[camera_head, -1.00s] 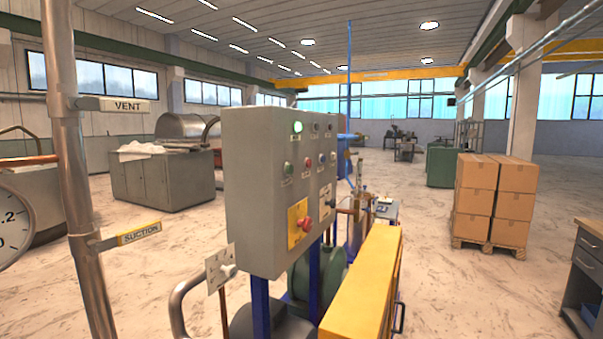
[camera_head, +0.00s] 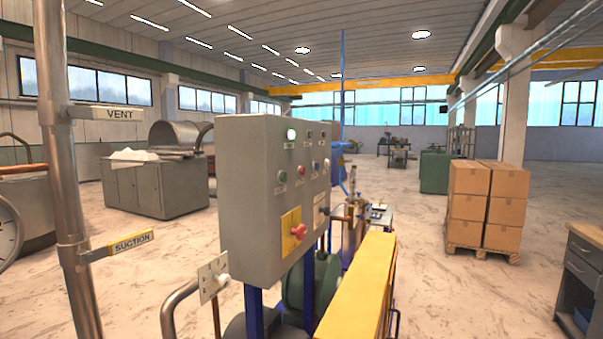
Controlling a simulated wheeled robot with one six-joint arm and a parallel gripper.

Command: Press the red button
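A grey control box (camera_head: 246,205) stands upright on blue posts in the middle of the view. Its front face carries several small buttons and lamps, with a lit green-white lamp (camera_head: 291,134) at the top. A large red mushroom button (camera_head: 299,231) sticks out from a yellow plate (camera_head: 290,245) low on that face. A smaller red button (camera_head: 314,168) sits higher up. My gripper is not in view, and nothing touches the panel.
A yellow guard (camera_head: 355,290) stands in front of the panel at the right. Pipes with VENT and SUCTION labels (camera_head: 132,243) rise at the left. Stacked cartons (camera_head: 485,205) and a grey drawer unit (camera_head: 585,275) stand at the right, with open floor (camera_head: 450,295) between.

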